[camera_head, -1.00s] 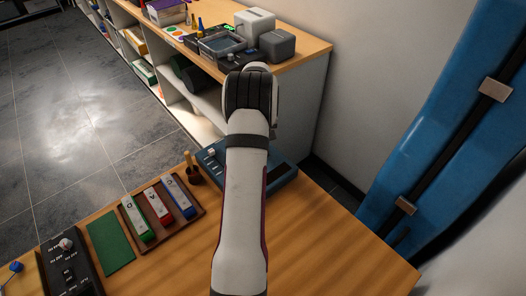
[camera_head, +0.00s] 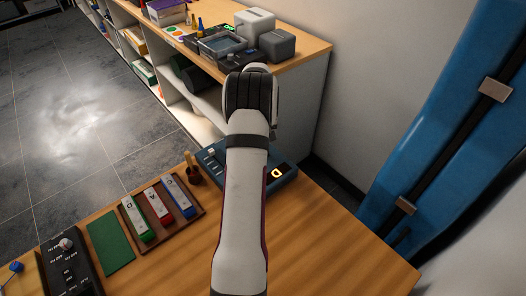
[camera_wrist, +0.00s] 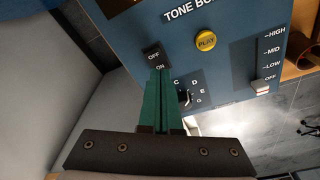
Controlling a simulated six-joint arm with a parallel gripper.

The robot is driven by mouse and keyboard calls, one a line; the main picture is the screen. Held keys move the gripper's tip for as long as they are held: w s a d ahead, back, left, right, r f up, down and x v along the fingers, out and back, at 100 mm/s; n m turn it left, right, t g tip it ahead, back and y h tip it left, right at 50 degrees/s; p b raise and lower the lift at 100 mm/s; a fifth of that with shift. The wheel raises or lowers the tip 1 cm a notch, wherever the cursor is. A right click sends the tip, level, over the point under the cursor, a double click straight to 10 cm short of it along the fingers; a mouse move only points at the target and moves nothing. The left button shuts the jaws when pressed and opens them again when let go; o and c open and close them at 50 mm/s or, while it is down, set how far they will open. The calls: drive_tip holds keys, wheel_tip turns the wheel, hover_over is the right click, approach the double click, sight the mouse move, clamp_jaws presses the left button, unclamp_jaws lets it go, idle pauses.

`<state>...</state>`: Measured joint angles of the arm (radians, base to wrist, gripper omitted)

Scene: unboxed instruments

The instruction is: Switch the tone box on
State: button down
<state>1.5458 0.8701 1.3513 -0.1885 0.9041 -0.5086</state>
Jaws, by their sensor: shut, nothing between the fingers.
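The blue tone box (camera_head: 213,157) stands at the back edge of the wooden table, partly hidden behind my arm. Its small display (camera_head: 279,173) glows with an amber character. In the wrist view its panel (camera_wrist: 225,75) shows a black rocker switch (camera_wrist: 153,52) marked OFF and ON. My gripper (camera_wrist: 160,72) is shut and empty, its green fingertips at the ON end of the switch. They appear to touch it, and they cover part of it. In the head view my gripper is hidden behind the arm.
Close by on the panel are a yellow PLAY button (camera_wrist: 206,40), a black dial (camera_wrist: 185,97) and a slider (camera_wrist: 261,87) near OFF. A wooden tray (camera_head: 148,236) with coloured bars and a green mat (camera_head: 110,241) lie left of my arm. The table's right part is clear.

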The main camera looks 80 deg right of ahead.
wheel_tip(320, 180, up, 6)
idle(0.5)
drive_tip(key=w+a+r+n, duration=0.1)
drive_tip(key=w+a+r, duration=0.2)
drive_tip(key=w+a, duration=0.3)
drive_tip(key=w+a+r+n, duration=0.1)
drive_tip(key=w+a+r, duration=0.25)
drive_tip(key=w, duration=0.55)
drive_tip(key=w+a+r+n+t+y, duration=0.15)
drive_tip(key=w+a, duration=0.25)
drive_tip(key=a, duration=0.4)
drive_tip(key=w+a+r+n+g, duration=0.1)
drive_tip(key=w+a+r, duration=0.1)
drive_tip(key=w+a, duration=0.35)
drive_tip(key=s+a+r+n+y, duration=0.1)
drive_tip(key=a, duration=0.9)
drive_tip(key=s+a+r+n, duration=0.1)
drive_tip(key=s+a, duration=0.1)
drive_tip(key=a, duration=0.8)
drive_tip(key=s+a+f+n+g+y, duration=0.1)
drive_tip(key=s+a+f+n, duration=0.1)
drive_tip(key=s+a, duration=0.8)
drive_tip(key=a+n, duration=0.1)
drive_tip(key=a, duration=0.1)
drive_tip(key=shift+s+a+f, duration=0.2)
drive_tip(key=shift+s+a, duration=0.15)
drive_tip(key=shift+s, duration=0.05)
